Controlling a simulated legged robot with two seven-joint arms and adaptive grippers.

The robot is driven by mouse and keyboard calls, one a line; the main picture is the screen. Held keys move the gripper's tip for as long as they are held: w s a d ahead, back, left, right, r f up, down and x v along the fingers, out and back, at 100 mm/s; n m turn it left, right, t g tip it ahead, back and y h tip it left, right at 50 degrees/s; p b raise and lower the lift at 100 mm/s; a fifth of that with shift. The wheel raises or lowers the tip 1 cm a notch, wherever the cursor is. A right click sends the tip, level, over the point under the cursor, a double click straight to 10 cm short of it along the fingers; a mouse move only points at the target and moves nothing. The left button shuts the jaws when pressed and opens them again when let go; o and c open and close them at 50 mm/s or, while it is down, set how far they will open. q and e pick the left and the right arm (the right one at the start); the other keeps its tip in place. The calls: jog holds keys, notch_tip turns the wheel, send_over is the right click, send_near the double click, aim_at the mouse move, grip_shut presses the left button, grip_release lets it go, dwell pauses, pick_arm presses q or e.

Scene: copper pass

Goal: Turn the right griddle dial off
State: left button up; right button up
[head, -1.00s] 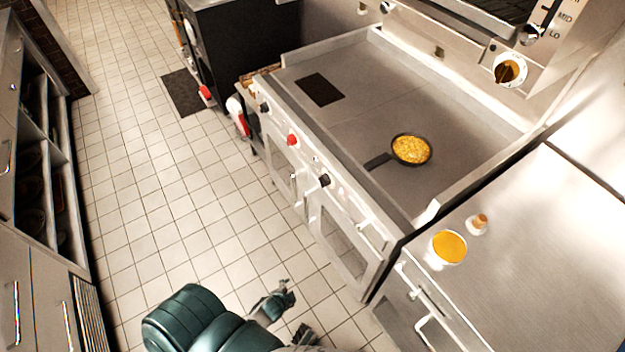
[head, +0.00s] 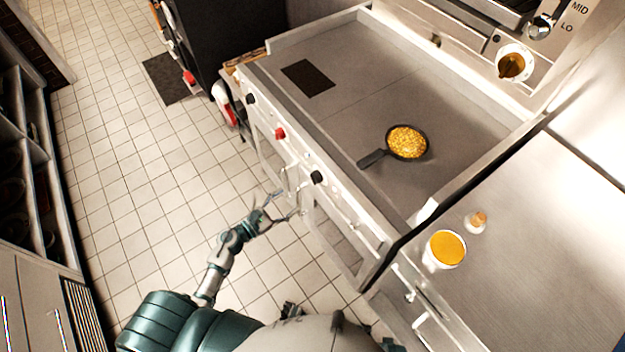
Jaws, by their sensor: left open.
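The griddle (head: 350,85) has a front panel with a row of controls. The right griddle dial (head: 317,177) is a black knob on that panel; its pointer setting is too small to read. A red dial (head: 280,133) and another black dial (head: 250,98) sit farther left along the panel. My left gripper (head: 284,205) is open and empty, its fingers spread toward the griddle front. In the picture it is just below and left of the right dial, apart from it. My right gripper is not in view.
A black pan with yellow food (head: 406,142) rests on the griddle. A cup of orange contents (head: 446,249) and a small corked bottle (head: 476,222) stand on the steel counter (head: 545,230) at right. Tiled floor is clear at left.

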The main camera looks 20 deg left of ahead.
aim_at(314, 181)
pick_arm(q)
jog(key=x, duration=0.5)
jog(key=a+p+x, duration=0.1)
jog(key=x, duration=0.1)
jog(key=shift+w, duration=0.55)
jog(key=w+d, duration=0.3)
jog(key=shift+d, duration=0.25)
jog(key=shift+a+f, duration=0.1)
jog(key=shift+a, duration=0.2)
jog(key=shift+c, duration=1.4)
jog(key=shift+a, duration=0.3)
jog(key=c, duration=0.9)
jog(key=shift+d, duration=0.15)
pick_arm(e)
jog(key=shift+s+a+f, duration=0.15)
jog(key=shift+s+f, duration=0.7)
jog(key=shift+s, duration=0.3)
